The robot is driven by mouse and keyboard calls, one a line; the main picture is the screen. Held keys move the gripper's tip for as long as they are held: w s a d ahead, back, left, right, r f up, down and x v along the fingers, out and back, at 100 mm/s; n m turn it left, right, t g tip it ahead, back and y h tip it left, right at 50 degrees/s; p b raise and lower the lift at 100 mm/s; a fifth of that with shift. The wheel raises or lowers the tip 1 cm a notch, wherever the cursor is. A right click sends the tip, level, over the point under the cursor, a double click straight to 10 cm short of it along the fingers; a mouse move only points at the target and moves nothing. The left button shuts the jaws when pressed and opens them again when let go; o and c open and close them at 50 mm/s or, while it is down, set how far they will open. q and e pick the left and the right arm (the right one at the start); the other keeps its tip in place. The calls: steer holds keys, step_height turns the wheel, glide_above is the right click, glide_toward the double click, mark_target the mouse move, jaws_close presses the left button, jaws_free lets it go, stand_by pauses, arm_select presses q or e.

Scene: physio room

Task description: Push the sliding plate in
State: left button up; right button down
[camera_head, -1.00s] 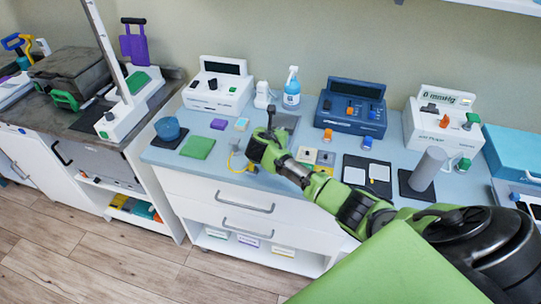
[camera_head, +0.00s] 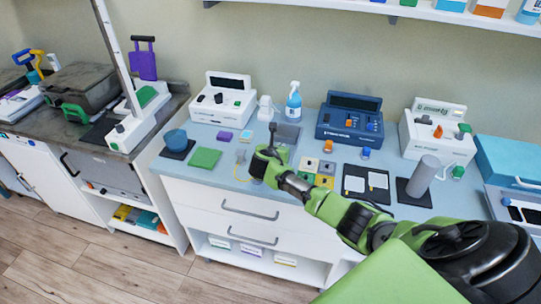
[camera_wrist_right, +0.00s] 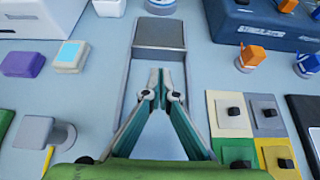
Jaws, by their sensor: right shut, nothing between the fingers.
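The sliding plate (camera_wrist_right: 160,36) is a dark grey block at the far end of a pale, flat guide with raised side rails (camera_wrist_right: 124,95) on the blue-grey counter. In the head view the plate (camera_head: 287,134) lies behind my right gripper (camera_head: 273,128), in front of the blue device. My right gripper (camera_wrist_right: 157,78) is shut and empty. In the wrist view its fingertips point along the guide toward the plate's near edge, and a small gap shows between them. The fingers and palm hide part of the guide. My left gripper is not in view.
To the right are coloured square pads with black knobs (camera_wrist_right: 232,112) and orange and blue knobs (camera_wrist_right: 251,56). A spray bottle (camera_head: 294,102) stands behind the plate.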

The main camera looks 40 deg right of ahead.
steer(key=shift+v, duration=0.95)
steer(key=shift+a+r, duration=0.2)
steer(key=shift+s, duration=0.15)
steer(key=v, duration=0.3)
steer(key=shift+s+a+r, duration=0.1)
steer(key=shift+s+a, duration=0.05)
steer(key=shift+a, duration=0.05)
steer(key=shift+v, duration=1.2)
steer(key=shift+s+a+r, duration=0.15)
steer(key=shift+s, duration=0.05)
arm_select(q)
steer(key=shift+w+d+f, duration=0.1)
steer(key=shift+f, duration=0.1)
arm_select(e)
steer(key=shift+a, duration=0.1)
